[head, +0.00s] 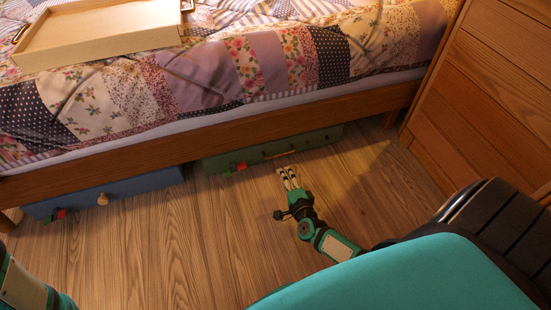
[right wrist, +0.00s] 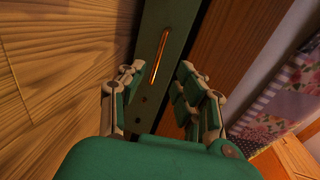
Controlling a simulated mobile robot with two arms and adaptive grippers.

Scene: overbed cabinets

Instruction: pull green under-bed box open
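The green under-bed box (head: 235,162) sits under the bed right of centre in the head view, its front close to the bed frame's edge. My right gripper (head: 286,172) is just in front of the handle, low over the floor. In the right wrist view its fingers (right wrist: 160,72) are spread, with the handle (right wrist: 159,58) of the green box (right wrist: 172,25) between and beyond them. No contact is clear. My left arm shows at the lower left, its gripper out of view.
A blue box (head: 130,187) with a round knob sits under the bed to the left. A wooden tray (head: 100,35) lies on the patchwork bed. A wooden cabinet (head: 490,90) stands at the right. The wooden floor (head: 190,245) before the boxes is clear.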

